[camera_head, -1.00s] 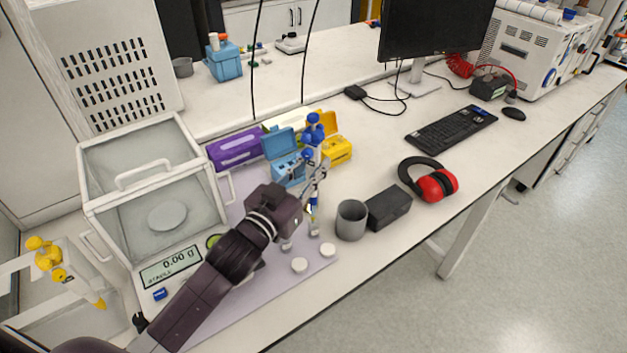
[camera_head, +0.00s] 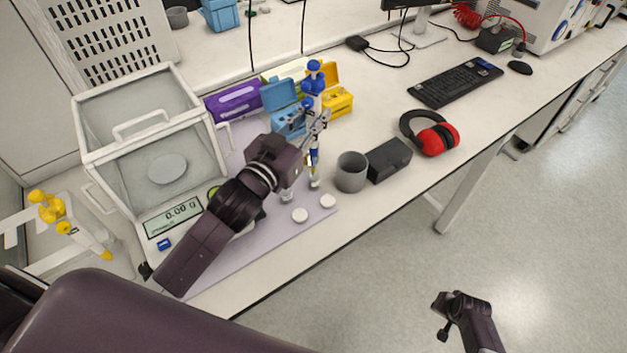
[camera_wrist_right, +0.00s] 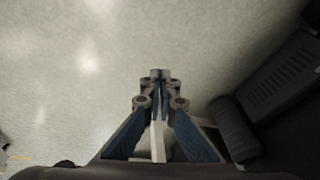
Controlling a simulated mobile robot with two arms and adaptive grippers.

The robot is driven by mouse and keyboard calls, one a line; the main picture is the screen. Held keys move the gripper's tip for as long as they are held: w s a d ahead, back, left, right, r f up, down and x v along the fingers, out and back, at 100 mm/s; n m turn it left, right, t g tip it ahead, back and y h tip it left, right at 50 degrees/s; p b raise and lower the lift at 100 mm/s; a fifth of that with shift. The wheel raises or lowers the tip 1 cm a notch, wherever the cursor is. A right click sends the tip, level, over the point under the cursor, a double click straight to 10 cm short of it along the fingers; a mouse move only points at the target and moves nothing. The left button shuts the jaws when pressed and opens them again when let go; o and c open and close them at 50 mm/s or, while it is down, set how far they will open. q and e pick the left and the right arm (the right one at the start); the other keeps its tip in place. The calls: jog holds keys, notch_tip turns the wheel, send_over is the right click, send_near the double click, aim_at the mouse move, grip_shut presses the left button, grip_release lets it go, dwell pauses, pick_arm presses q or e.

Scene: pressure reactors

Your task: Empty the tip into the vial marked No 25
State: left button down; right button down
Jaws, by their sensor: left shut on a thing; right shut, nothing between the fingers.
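My left gripper (camera_head: 318,128) is shut on a blue-topped pipette (camera_head: 314,84), held upright above the mat's front part. The pipette's lower end and tip (camera_head: 313,157) point down at a small vial (camera_head: 314,181); whether the tip is inside its mouth cannot be told. A second small vial (camera_head: 287,193) stands to the left, partly behind my left arm. The number markings are too small to read, so I cannot tell which is No 25. Two white caps (camera_head: 300,215) (camera_head: 327,201) lie in front. My right gripper (camera_wrist_right: 160,78) is shut and empty over the floor.
A glass-sided balance (camera_head: 140,140) stands left, reading 0.00 g. Purple (camera_head: 234,101), blue and yellow (camera_head: 338,102) boxes stand behind the pipette. A grey cup (camera_head: 351,172), a dark block (camera_head: 389,160) and red ear muffs (camera_head: 436,139) are to the right. The table's front edge is close.

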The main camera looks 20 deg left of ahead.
jog(key=w+a+r+m+t+y, duration=0.2)
jog(key=w+r+m+t, duration=0.15)
jog(key=w+r, duration=2.4)
jog(key=shift+n+y, duration=0.65)
jog(key=shift+y, duration=0.15)
jog(key=w+a+r, duration=0.1)
jog(key=a+r, duration=0.1)
jog(key=r, duration=0.1)
jog(key=w+a+r, duration=0.1)
jog(key=a+r, duration=0.1)
jog(key=r, duration=0.1)
jog(key=w+a+r, duration=0.1)
jog(key=a+r, duration=0.1)
jog(key=r, duration=0.1)
jog(key=shift+r, duration=0.4)
jog(key=w+a+r+n+y, duration=0.15)
jog(key=a+r+n, duration=0.25)
jog(key=a+r, duration=0.8)
notch_tip(320, 180, up, 26)
jog(key=f+n+y, duration=0.1)
jog(key=n+y, duration=0.1)
jog(key=n, duration=1)
send_over(316, 64)
jog(key=shift+w+d+r+g, duration=0.15)
jog(key=shift+r+g, duration=0.1)
jog(key=shift+g, duration=0.2)
jog(key=shift+s+f, duration=0.1)
jog(key=shift+s, duration=0.1)
jog(key=shift+f, duration=2.05)
